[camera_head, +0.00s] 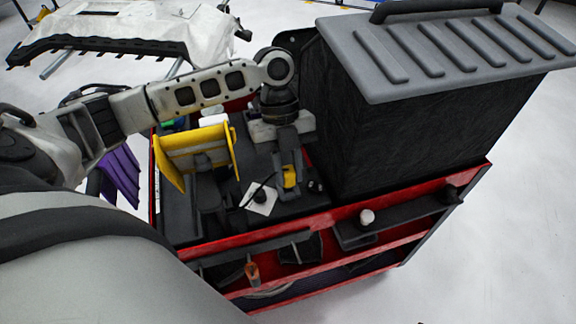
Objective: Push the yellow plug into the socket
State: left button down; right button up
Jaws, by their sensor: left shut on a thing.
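The yellow plug (290,177) is between the fingers of my left gripper (289,183), which points down over the dark top of the red cart. My left gripper is shut on it. Just left of the gripper, a small white square with a round black part (259,198) lies on the cart top; it may be the socket, but it is too small to be sure. A thin black line runs from it toward the gripper. The plug and this square look apart. My right gripper is not in view.
A yellow holder (190,143) stands left of the gripper. A large black box with a grey ribbed lid (460,45) stands close on the right. The red cart's front rim (330,219) has trays below, with a white knob (367,216). Purple panels (121,176) hang at the left.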

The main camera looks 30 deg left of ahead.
pick_arm(q)
jog(key=shift+f, duration=0.95)
dwell(1.6)
jog(key=c, duration=1.1)
grip_release()
jog(key=shift+c, duration=0.2)
jog(key=v, duration=1.6)
jog(key=shift+b, duration=0.4)
